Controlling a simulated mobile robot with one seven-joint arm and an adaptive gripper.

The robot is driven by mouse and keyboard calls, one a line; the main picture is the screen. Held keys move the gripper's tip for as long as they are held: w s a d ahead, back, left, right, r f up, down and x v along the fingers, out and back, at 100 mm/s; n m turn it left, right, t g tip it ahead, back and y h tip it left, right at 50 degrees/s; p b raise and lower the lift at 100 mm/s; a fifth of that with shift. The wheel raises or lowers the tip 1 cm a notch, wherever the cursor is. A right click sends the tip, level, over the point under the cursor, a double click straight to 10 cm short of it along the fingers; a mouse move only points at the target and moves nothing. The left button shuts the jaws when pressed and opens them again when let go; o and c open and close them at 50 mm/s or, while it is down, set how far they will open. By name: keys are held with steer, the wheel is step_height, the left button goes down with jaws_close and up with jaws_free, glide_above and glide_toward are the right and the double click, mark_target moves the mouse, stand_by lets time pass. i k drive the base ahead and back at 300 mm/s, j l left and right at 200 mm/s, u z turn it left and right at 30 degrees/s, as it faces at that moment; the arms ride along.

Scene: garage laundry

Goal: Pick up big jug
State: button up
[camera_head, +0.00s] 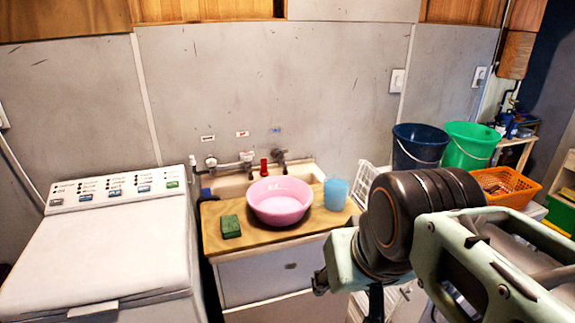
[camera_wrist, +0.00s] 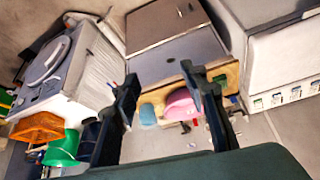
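The task's big jug is most likely the light blue translucent jug (camera_head: 336,194), standing upright on the right end of a wooden counter board (camera_head: 236,249). It also shows in the wrist view (camera_wrist: 148,116), beyond and between my fingers. My gripper (camera_wrist: 160,76) is open and empty, with its two dark fingers spread wide. In the head view my gripper is at the lower middle right, in front of the counter and apart from the jug. My arm hides part of that area, and the fingers are only partly visible there.
A pink basin (camera_head: 280,202) stands close left of the jug, with a green sponge (camera_head: 230,227) near the front edge. A white washer (camera_head: 100,250) is at left. A dark blue bucket (camera_head: 420,146), green bucket (camera_head: 470,145) and orange basket (camera_head: 506,186) are at right.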

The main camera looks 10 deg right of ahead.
mark_target(330, 195)
steer(key=i+l+u, duration=0.15)
steer(key=l+u, duration=0.2)
steer(key=i+l+u, duration=0.15)
steer(key=l+u, duration=0.2)
steer(key=i+l+u, duration=0.1)
steer(key=l+u, duration=0.6)
steer(key=k+l, duration=0.3)
steer(key=k, duration=0.2)
steer(key=i+j, duration=0.15)
steer(key=i, duration=0.15)
steer(key=i+j, duration=0.15)
steer(key=i, duration=0.1)
